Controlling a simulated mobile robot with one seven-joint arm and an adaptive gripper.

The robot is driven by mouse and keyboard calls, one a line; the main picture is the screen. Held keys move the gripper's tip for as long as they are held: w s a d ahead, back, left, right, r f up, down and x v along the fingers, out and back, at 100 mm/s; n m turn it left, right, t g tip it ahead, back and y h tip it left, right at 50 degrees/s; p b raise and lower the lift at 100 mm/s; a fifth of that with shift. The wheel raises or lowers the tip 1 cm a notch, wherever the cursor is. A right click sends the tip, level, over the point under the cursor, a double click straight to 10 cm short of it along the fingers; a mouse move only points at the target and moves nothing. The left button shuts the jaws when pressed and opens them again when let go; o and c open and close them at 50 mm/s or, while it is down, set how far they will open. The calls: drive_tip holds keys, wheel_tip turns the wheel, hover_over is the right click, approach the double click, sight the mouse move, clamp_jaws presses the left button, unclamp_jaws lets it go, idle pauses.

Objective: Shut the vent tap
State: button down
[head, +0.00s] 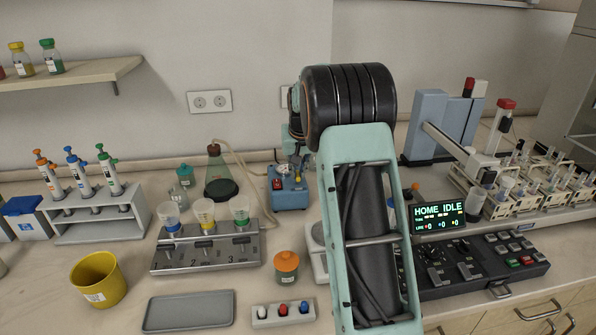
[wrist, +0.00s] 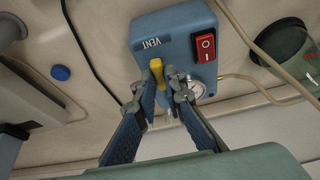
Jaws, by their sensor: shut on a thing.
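The vent tap is a yellow lever (wrist: 157,84) on the face of a blue box (wrist: 168,32) marked VENT. In the wrist view, which is upside down, my gripper (wrist: 168,80) has its two fingers closed in on the yellow lever. In the head view the blue box (head: 290,198) stands on the bench near the wall, with my gripper (head: 297,168) reaching down to it from above. My arm hides the right side of that area. The lever's exact angle cannot be told from the head view.
A red rocker switch (wrist: 205,46) and a round gauge (wrist: 194,90) are close beside the tap. A flask (head: 220,175) with tubing stands left of the box. A three-place filter rack (head: 205,257) and an orange-lidded jar (head: 287,268) stand in front.

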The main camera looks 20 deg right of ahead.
drive_tip(key=m, duration=0.1)
drive_tip(key=m+h, duration=0.1)
drive_tip(key=m+p, duration=0.1)
drive_tip(key=m, duration=0.1)
drive_tip(key=shift+w+a+g, duration=0.1)
drive_tip(key=shift+a+g, duration=0.15)
drive_tip(key=shift+g, duration=0.05)
drive_tip(key=m+h+p, duration=0.1)
drive_tip(key=m, duration=0.1)
drive_tip(key=m+g, duration=0.1)
drive_tip(key=m, duration=0.1)
drive_tip(key=shift+w+a+r+m+h+p, duration=0.1)
drive_tip(key=shift+w+m+h+p, duration=0.05)
drive_tip(key=shift+m+h+p, duration=0.2)
drive_tip(key=m+g+p, duration=0.1)
drive_tip(key=m+p, duration=0.1)
drive_tip(key=m+g+h+p, duration=0.1)
drive_tip(key=m+p, duration=0.1)
drive_tip(key=m, duration=0.1)
drive_tip(key=shift+w+r, duration=0.1)
drive_tip(key=shift+w, duration=0.1)
drive_tip(key=m+g+p, duration=0.1)
drive_tip(key=m+p, duration=0.2)
drive_tip(key=shift+w+m+p, duration=0.1)
drive_tip(key=shift+m+p, duration=0.15)
drive_tip(key=shift+p, duration=0.05)
drive_tip(key=shift+f+m+g, duration=0.25)
drive_tip(key=shift+m+g, duration=0.05)
drive_tip(key=shift+m, duration=0.1)
